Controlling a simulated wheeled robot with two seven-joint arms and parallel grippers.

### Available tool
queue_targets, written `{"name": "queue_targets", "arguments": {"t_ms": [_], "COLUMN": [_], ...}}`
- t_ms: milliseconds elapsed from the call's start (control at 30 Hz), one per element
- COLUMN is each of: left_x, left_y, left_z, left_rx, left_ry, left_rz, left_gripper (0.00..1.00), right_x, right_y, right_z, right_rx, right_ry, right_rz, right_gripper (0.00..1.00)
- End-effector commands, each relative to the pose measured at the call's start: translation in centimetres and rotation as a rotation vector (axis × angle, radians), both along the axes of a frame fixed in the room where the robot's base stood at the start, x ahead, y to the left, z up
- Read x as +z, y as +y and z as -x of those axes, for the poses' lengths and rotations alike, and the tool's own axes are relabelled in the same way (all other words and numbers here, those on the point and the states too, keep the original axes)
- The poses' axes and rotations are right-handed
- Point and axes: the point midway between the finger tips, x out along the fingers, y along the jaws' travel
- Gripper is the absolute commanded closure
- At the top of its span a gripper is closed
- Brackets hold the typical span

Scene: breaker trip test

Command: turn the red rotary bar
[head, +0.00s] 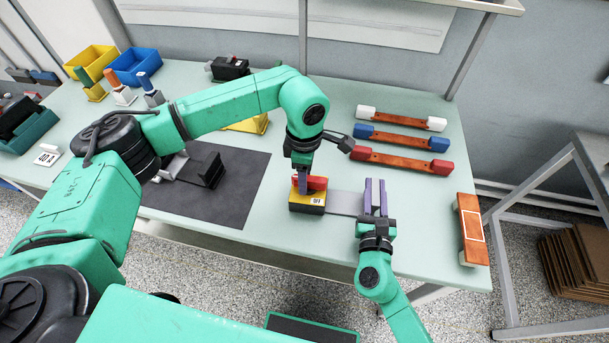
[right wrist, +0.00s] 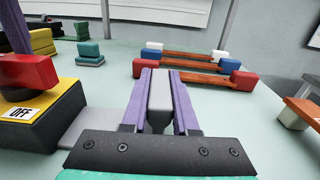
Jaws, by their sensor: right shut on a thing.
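The red rotary bar (head: 317,183) sits on top of a black and yellow switch box (head: 308,204) with an "OFF" label. In the right wrist view the bar (right wrist: 28,71) lies level above the box (right wrist: 40,115). My left gripper (head: 302,186) points down at the bar, its purple fingers partly hiding it; whether they are apart or closed on it is unclear. A grey plate (head: 344,203) extends from the box to the right. My right gripper (head: 375,208) is shut on a grey upright tab (right wrist: 160,102) at the plate's end.
Orange bars with white, blue and red ends (head: 400,162) lie at the back right. A wooden block with pale ends (head: 471,230) is at the right table edge. A dark mat (head: 235,180) lies left of the box. Yellow (head: 92,62) and blue (head: 135,64) bins stand back left.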

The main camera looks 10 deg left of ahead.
Motion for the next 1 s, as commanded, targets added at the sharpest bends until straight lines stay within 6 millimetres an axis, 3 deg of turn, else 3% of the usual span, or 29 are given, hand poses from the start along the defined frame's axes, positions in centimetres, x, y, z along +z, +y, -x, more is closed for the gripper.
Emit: {"name": "queue_targets", "arguments": {"t_ms": [367,800,1000], "left_x": [0.6,10.8,12.0], "left_y": [0.0,0.0,0.1], "left_z": [0.0,0.0,0.1], "left_rx": [0.001,0.000,0.000], "left_ry": [0.000,-0.001,0.002], "left_rz": [0.000,0.000,-0.001], "left_gripper": [0.45,0.45,0.45], "right_x": [-0.1,-0.1,-0.1], "right_y": [0.0,0.0,0.0], "right_z": [0.0,0.0,0.0], "right_rx": [0.001,0.001,0.001], "right_ry": [0.003,0.003,0.003], "right_rz": [0.001,0.000,0.000], "right_gripper": [1.00,1.00,1.00]}}
